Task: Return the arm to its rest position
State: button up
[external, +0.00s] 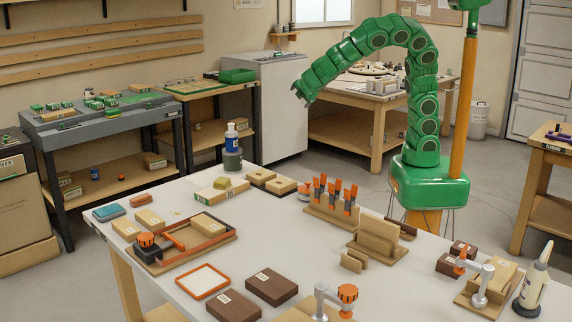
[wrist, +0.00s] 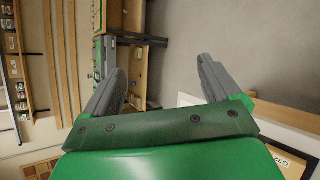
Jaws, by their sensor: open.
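My green segmented arm rises from its base at the right side of the bench and arches up and over to the left. My gripper (external: 299,95) hangs in the air at the arm's left end, well above and behind the white bench top (external: 290,215). In the wrist view my gripper (wrist: 155,80) shows two grey fingers spread wide, with nothing between them. The wrist view is turned sideways and looks toward the wall and side benches. Nothing touches the fingers.
The bench top holds a clamp frame (external: 185,243), a rack of orange-handled tools (external: 332,200), dark blocks (external: 272,288), a blue bottle (external: 231,138) and a white glue bottle (external: 532,285). A grey cabinet (external: 275,105) stands behind. The air around my gripper is clear.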

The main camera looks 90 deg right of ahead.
jog(key=s+m+g+y, duration=0.2)
jog(key=s+m, duration=0.2)
jog(key=s, duration=0.5)
jog(key=s+a+m+g+y, duration=0.1)
jog(key=s+a+y, duration=0.2)
jog(key=s+a, duration=0.2)
jog(key=s+a+f+m+g+y, duration=0.1)
jog(key=s+a, duration=0.4)
jog(key=s, duration=0.6)
jog(key=s+a+f+m+y, duration=0.1)
jog(key=s+a+m+y, duration=0.2)
jog(key=s+a+y, duration=0.2)
jog(key=s, duration=0.3)
jog(key=shift+a+g, duration=0.15)
jog(key=shift+g, duration=0.25)
